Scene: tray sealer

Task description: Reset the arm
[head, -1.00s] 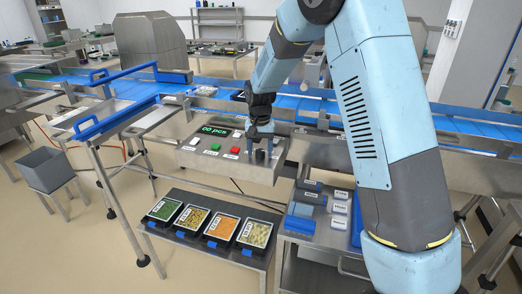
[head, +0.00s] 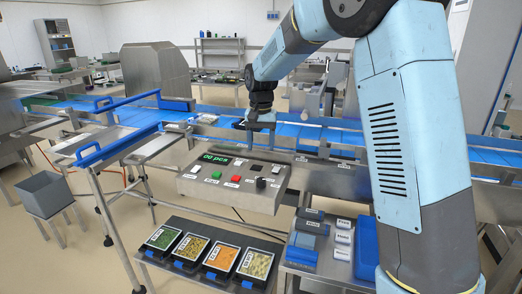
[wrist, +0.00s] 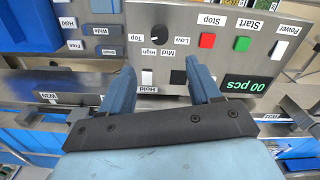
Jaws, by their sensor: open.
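My gripper (head: 261,150) hangs from my arm just above and behind the control box (head: 200,188) in the head view. In the wrist view my gripper (wrist: 162,80) has its two blue fingers spread apart with nothing between them. The box carries a green "00 pcs" display (head: 217,160), a green button (head: 216,175), a red button (head: 236,178) and a dark knob (head: 260,184). The wrist view shows the box upside down, with the Stop button (wrist: 207,40) and the Start button (wrist: 241,44) beyond the fingers. The fingers look clear of the controls.
The blue conveyor (head: 320,133) runs behind the box. Below stand several food trays (head: 211,257) on a low shelf. A side table (head: 318,259) with blue and grey labelled blocks is at lower right. A grey bin (head: 46,194) stands at left.

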